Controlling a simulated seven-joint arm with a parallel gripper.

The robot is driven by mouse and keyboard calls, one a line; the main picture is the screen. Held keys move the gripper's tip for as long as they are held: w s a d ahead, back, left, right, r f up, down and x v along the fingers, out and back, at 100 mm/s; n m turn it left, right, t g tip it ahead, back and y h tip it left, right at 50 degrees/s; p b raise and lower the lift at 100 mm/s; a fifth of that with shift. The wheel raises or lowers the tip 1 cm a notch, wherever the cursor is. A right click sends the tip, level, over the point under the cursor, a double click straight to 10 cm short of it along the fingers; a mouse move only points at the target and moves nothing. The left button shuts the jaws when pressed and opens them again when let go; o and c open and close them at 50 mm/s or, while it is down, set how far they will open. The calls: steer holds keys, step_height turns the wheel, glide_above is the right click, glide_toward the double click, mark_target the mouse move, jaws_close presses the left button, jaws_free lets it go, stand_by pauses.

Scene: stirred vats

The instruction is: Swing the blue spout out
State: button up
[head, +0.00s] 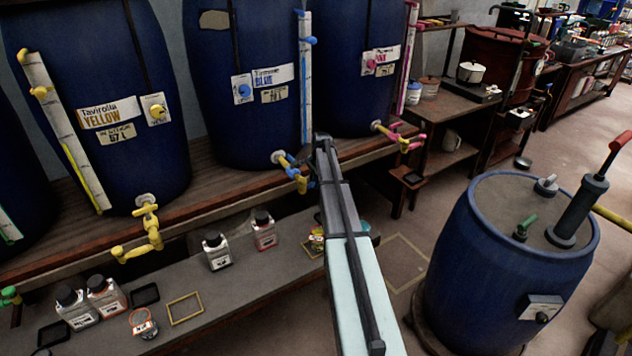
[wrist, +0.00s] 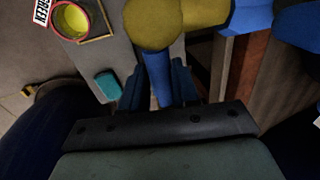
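The blue spout (head: 291,166) is a yellow and blue tap at the foot of the blue vat (head: 226,115) labelled BLUE. In the head view my arm partly covers it. In the wrist view, a short blue bar (wrist: 160,88) of the spout runs from a yellow round end (wrist: 152,24) down between my gripper's two dark fingers (wrist: 159,92). The bar's lower end is hidden by the palm.
Several bottles (head: 216,250) and jars stand on the bench below. A blue drum (head: 487,280) stands on the floor at right, near my arm.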

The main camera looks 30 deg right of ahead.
jaws_close()
steer(key=shift+s, duration=0.1)
stand_by(0.3)
steer(key=s+a+m+g+h, duration=0.2)
steer(key=s+a+m, duration=0.3)
steer(key=m, duration=1.3)
steer(key=shift+s+a, duration=0.25)
steer(key=shift+a, duration=0.55)
steer(key=o, duration=0.5)
jaws_free()
